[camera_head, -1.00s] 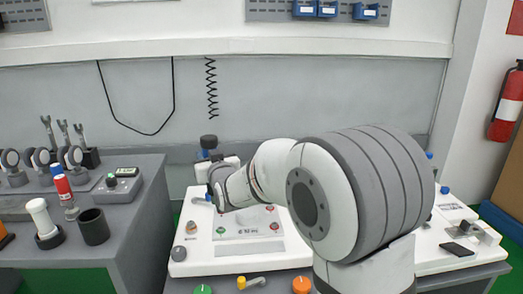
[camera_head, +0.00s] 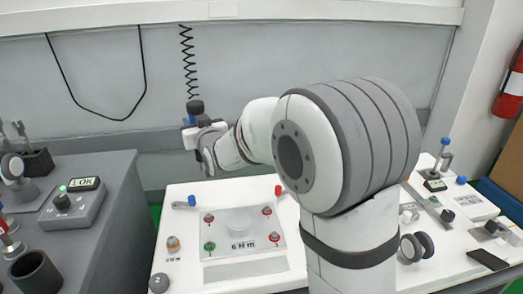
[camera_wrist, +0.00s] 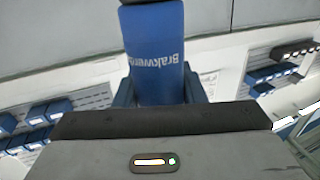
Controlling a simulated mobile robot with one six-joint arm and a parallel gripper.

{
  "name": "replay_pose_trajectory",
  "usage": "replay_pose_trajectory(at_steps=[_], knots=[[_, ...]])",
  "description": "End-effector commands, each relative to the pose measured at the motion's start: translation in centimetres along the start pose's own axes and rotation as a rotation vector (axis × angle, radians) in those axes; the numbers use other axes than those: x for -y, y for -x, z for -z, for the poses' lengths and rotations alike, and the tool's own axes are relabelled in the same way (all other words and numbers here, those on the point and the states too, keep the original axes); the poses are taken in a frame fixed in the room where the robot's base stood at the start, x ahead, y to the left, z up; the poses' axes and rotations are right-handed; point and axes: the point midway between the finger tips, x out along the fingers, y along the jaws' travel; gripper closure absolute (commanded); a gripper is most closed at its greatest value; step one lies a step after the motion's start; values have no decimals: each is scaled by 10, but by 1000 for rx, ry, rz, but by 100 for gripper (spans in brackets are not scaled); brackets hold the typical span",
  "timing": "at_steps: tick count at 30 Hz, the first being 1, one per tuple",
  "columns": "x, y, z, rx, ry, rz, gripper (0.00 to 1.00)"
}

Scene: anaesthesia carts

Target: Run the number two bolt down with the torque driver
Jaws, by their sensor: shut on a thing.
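My gripper (camera_head: 200,133) is shut on the torque driver, which has a dark cap (camera_head: 195,106) on top. In the wrist view the driver's blue body (camera_wrist: 155,50) with white lettering stands between the fingers. The driver is held up beyond the back of the white bench, apart from the bolts; its lower end is hidden. A pale plate (camera_head: 241,246) marked 6 N m lies on the bench. Its corner bolts are one with a green ring (camera_head: 210,246) and red-ringed ones at back left (camera_head: 208,217), back right (camera_head: 266,210) and front right (camera_head: 274,265). I cannot read bolt numbers.
On the grey cart at left, a controller box (camera_head: 73,207) shows a green light and a display (camera_head: 84,184) reading 1 OK. A dark cup (camera_head: 36,275) stands in front. A coiled cord (camera_head: 188,60) hangs behind my gripper.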

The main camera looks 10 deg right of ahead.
Motion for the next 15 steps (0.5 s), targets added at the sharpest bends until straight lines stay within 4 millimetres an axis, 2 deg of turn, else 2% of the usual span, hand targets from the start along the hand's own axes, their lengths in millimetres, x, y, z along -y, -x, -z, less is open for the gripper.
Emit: replay_pose_trajectory(at_steps=[4, 7, 11, 15], knots=[[6, 0, 1, -3, 0, 11, 91], [-2, 0, -1, -2, 1, 12, 91], [-30, 3, -8, 0, 1, 18, 91], [-74, 14, -25, 3, 1, 50, 91]])
